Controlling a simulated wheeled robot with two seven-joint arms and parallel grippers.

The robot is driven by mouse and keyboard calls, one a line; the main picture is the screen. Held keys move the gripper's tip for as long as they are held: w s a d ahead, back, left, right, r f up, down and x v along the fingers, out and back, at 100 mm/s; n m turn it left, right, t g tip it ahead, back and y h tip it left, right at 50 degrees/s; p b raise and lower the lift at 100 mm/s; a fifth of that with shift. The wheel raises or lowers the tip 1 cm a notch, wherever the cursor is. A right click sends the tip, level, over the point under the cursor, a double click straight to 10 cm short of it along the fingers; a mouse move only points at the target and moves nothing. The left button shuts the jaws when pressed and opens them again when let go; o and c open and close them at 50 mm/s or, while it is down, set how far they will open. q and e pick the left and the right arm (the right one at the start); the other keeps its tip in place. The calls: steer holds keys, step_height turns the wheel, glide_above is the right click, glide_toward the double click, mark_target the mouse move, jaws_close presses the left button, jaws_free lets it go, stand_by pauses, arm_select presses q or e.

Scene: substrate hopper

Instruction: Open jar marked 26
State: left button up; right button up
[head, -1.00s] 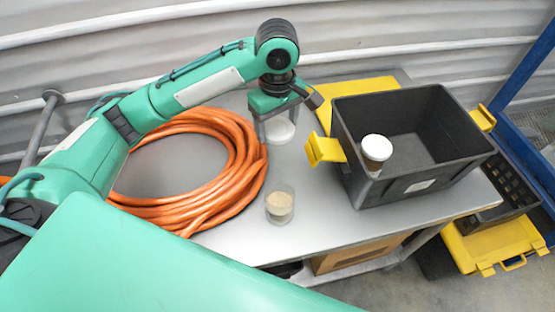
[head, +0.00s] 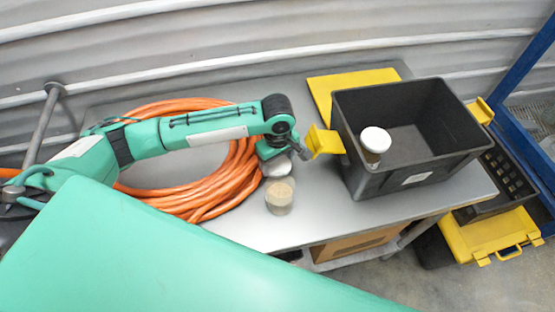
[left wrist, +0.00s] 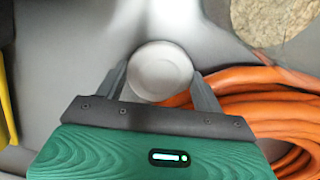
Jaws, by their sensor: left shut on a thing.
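My left gripper (head: 283,160) is shut on a round white lid (head: 277,167). The lid also shows between the two fingers in the left wrist view (left wrist: 162,70). A clear jar (head: 280,197) with beige grainy contents and no lid on it stands upright on the table, just in front of the gripper. Its beige contents (left wrist: 275,20) appear large at the top right of the left wrist view. Another jar with a white lid (head: 375,140) stands inside the dark crate. No number can be read on either jar. My right gripper is out of view.
The dark crate (head: 420,178) with yellow handles stands right of the gripper, a yellow sheet (head: 325,95) behind it. A coil of orange hose (head: 205,200) lies left, close to the jar. Bare tabletop (head: 290,232) shows in front of the jar.

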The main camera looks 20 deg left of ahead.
mark_target(277, 164)
arm_select(q)
steer(key=shift+f, duration=0.2)
steer(key=o, duration=1.1)
steer(key=shift+r, duration=0.25)
step_height(277, 164, up, 12)
steer(key=b, duration=0.2)
steer(key=shift+f, duration=0.15)
steer(key=shift+f, duration=0.1)
